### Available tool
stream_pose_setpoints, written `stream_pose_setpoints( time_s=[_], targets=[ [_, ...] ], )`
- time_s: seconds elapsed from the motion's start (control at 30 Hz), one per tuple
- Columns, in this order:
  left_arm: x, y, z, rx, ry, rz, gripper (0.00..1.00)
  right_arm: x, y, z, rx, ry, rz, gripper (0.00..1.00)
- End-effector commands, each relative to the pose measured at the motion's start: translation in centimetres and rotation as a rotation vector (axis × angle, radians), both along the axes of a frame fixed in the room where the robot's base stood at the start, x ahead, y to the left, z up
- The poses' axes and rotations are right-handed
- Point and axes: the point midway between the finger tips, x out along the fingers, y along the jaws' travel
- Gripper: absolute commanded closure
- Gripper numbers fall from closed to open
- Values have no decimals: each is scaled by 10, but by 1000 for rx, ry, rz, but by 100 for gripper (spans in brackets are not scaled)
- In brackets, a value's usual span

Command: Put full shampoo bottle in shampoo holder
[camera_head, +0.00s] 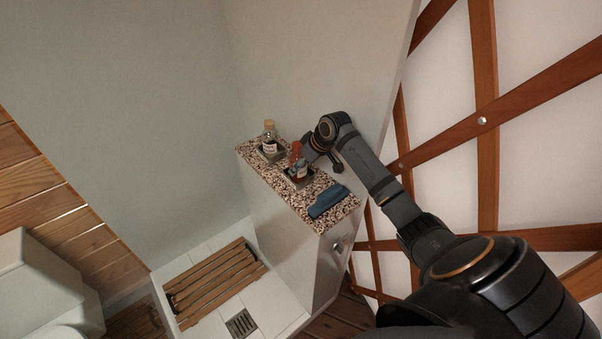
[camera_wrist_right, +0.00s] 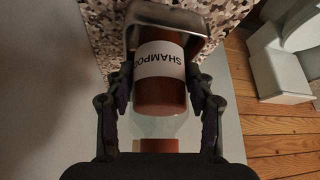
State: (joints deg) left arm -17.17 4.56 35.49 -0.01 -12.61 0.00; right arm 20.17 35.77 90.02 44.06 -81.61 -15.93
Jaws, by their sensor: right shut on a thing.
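The shampoo bottle (camera_wrist_right: 161,95) has amber liquid, a clear upper part, an orange-brown cap and a white label with "SHAMPOO" on it. My right gripper (camera_head: 300,163) is shut on it, with one finger on each side in the right wrist view (camera_wrist_right: 161,100). The bottle's base end lies within the rim of a square metal holder (camera_wrist_right: 133,38); I cannot tell whether it rests on the holder's floor. In the head view, the bottle (camera_head: 296,148) stands roughly upright at this holder (camera_head: 288,180), partly hidden by the gripper. My left gripper is not in view.
The speckled stone ledge (camera_head: 318,182) also bears a clear bottle (camera_head: 269,141) in another square holder at its far left end and a blue cloth (camera_head: 328,201) at its near end. A wall rises behind. A wooden slatted mat (camera_head: 215,280) lies on the shower floor below.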

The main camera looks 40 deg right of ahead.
Motion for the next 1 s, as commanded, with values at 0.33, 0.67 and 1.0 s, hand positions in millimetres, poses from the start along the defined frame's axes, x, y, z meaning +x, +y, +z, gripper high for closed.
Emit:
stream_pose_setpoints(
  time_s=[0.33, 0.67, 1.0],
  targets=[
    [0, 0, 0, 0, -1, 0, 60, 0, 0, -1, 0, -2, 1, 91],
    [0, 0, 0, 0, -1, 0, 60, 0, 0, -2, 0, -1, 1, 23],
    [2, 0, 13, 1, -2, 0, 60, 1, 0, 13, -1, -1, 0, 23]
  ],
)
